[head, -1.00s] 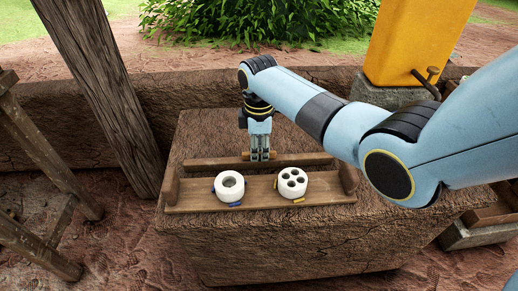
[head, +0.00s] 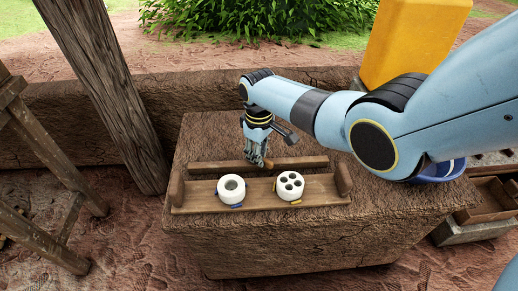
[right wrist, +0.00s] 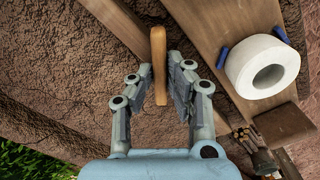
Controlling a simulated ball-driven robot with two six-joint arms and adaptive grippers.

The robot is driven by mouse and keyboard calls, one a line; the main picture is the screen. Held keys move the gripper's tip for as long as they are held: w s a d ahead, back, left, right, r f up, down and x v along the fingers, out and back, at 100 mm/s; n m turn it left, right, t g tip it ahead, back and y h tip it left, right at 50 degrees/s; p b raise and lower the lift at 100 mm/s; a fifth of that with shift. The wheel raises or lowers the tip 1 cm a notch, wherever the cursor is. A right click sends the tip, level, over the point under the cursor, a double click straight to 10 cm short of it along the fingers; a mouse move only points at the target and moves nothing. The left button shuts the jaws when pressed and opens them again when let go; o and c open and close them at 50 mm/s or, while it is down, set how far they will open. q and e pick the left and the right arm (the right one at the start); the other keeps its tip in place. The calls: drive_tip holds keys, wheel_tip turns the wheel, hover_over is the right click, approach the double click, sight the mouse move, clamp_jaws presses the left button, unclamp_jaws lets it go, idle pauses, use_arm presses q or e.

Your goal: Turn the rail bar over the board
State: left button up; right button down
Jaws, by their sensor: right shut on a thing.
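The wooden board (head: 262,196) has an upright block at each end. A white piece with one hole (head: 231,190) and blue tabs stands on its left half. A white piece with several holes (head: 290,186) and yellow tabs stands on its right half. The rail bar (head: 306,162) lies along the far side of the board. My right gripper (head: 262,163) is at the bar's middle, shut on a light wooden handle (right wrist: 158,50). The board (right wrist: 212,25) and the one-hole piece (right wrist: 266,68) show right of the fingers in the right wrist view. My left gripper is out of view.
The board rests on a rough brown block (head: 300,225). A leaning post (head: 100,90) and timber stand (head: 40,165) are at the left. A yellow container (head: 412,45) stands behind my arm. A blue bowl (head: 445,172) and wooden tray (head: 488,205) are at the right.

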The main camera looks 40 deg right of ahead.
drive_tip(key=m+p, duration=0.1)
drive_tip(key=m, duration=0.3)
drive_tip(key=shift+m, duration=0.3)
drive_tip(key=m+p, duration=0.1)
drive_tip(key=m, duration=0.3)
drive_tip(key=shift+m, duration=0.4)
drive_tip(key=c, duration=1.3)
unclamp_jaws()
wheel_tip(320, 180, up, 12)
drive_tip(key=shift+f, duration=0.1)
